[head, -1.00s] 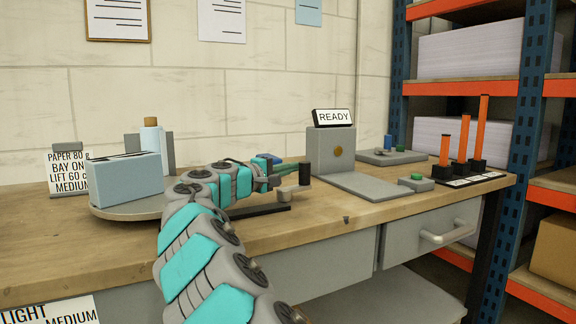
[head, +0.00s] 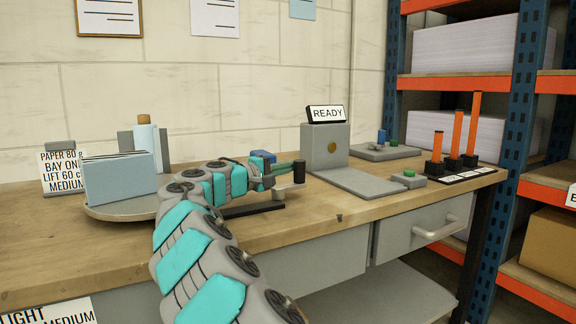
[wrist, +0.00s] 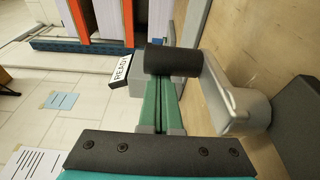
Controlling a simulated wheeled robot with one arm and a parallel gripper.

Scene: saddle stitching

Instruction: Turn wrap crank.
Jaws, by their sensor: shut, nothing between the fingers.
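The wrap crank has a dark upright handle (head: 299,172) on a light grey crank arm (head: 283,192), at the front middle of the bench. In the wrist view the handle (wrist: 172,60) is a dark cylinder, and the grey crank arm (wrist: 238,103) curves away to the right. My gripper (head: 291,166) has green fingers and is shut and empty. Its fingertips (wrist: 161,84) lie right at the handle, with the handle across their ends rather than between them. I cannot tell whether they touch it.
A grey stand with a READY sign (head: 325,113) is behind and right of the crank. A green button box (head: 408,178) and orange posts (head: 455,140) stand farther right. The bench top (head: 350,207) is clear in front of the stand.

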